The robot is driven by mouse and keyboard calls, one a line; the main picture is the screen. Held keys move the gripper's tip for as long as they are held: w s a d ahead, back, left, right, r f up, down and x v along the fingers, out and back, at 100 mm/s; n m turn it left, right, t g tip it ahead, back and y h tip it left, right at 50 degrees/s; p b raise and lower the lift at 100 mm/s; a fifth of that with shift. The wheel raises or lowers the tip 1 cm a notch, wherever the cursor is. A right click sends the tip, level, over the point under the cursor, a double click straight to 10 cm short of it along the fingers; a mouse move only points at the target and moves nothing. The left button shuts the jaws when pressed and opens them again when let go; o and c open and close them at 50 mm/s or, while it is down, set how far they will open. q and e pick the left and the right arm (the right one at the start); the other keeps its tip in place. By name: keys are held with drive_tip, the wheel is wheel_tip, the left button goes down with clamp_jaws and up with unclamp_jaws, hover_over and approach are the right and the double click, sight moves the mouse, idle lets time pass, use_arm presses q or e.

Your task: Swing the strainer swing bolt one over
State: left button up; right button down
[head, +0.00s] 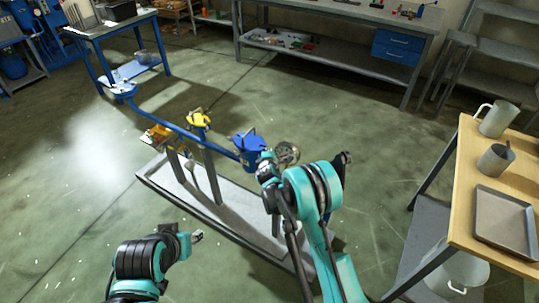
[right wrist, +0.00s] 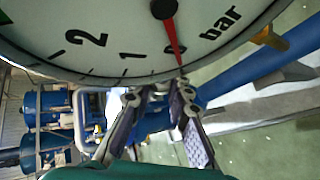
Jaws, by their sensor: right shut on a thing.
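The blue strainer (head: 248,146) sits at the near right end of the blue pipe line in the head view. My right gripper (head: 266,166) is at its right side, partly hidden by my own arm. In the right wrist view the two fingers (right wrist: 160,95) reach in against blue metalwork and are shut on a small part at the strainer, taken as the swing bolt; the bolt itself is too small and covered to make out. My left gripper (head: 197,236) is low at the left, away from the strainer, and its opening is unclear.
A round pressure gauge (head: 287,153) stands close beside the right gripper; its dial (right wrist: 150,35) fills the top of the wrist view. A yellow valve (head: 198,119) is on the blue pipe (head: 165,122), above a grey skid (head: 215,212). A wooden table (head: 463,215) is at right.

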drive_tip(key=shift+r+n+g+h, duration=0.25)
drive_tip(key=shift+n+g+h, duration=0.05)
drive_tip(key=shift+g, duration=0.1)
drive_tip(key=shift+a, duration=0.1)
drive_tip(key=c, duration=1.6)
unclamp_jaws()
drive_tip(key=shift+c, duration=0.2)
drive_tip(key=v, duration=0.8)
drive_tip(key=shift+f, duration=0.1)
